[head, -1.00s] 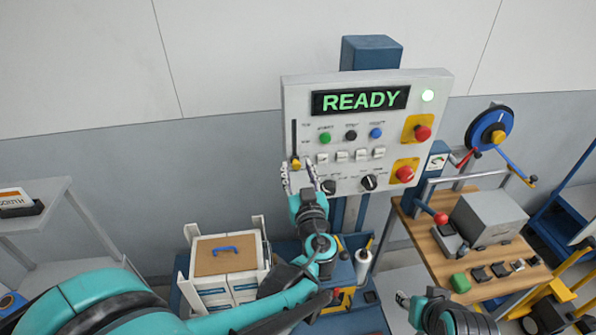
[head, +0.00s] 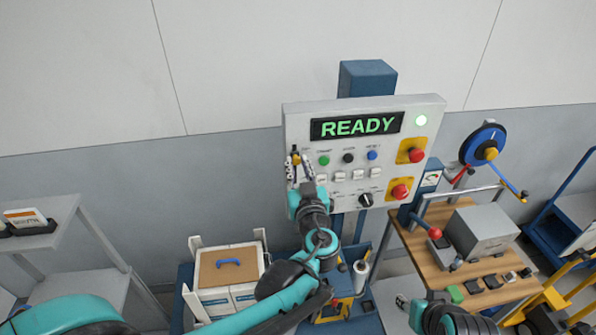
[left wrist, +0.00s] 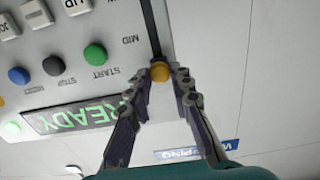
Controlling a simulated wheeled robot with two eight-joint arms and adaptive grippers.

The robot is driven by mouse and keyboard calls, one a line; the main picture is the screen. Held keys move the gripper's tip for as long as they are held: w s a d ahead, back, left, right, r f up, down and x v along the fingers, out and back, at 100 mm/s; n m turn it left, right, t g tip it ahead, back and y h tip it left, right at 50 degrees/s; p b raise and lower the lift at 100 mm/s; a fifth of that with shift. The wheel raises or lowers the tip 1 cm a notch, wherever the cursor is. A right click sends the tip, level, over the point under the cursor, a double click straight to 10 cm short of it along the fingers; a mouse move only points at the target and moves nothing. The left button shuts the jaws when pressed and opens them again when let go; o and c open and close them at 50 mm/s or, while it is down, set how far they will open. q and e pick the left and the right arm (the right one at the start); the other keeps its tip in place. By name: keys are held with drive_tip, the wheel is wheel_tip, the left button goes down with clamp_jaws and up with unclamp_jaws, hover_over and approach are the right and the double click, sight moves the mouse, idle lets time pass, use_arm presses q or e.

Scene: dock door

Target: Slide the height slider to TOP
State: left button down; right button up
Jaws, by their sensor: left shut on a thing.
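The control panel (head: 345,185) stands upright ahead, its display (head: 355,126) reading READY in green. The height slider's yellow knob (head: 296,159) is on the slot at the panel's left edge, in the slot's upper part. My left gripper (head: 300,168) is at the slot with its fingers either side of the knob. In the left wrist view, where the panel appears upside down, the knob (left wrist: 160,72) sits between the fingertips of my left gripper (left wrist: 162,76), beyond the MID label on the display side.
Green, black and blue buttons (head: 348,158) lie right of the slider, with white keys below. Two red buttons (head: 400,190) are on the panel's right. A workbench (head: 425,250) with a grey box stands at right. A white-sided crate (head: 228,265) is below left.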

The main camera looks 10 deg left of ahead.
use_arm(q)
drive_tip(key=shift+r, duration=0.8)
drive_tip(key=shift+w, duration=0.1)
drive_tip(key=c, duration=1.3)
unclamp_jaws()
drive_tip(key=shift+c, duration=0.2)
drive_tip(key=v, duration=1.2)
drive_tip(key=shift+f, duration=0.1)
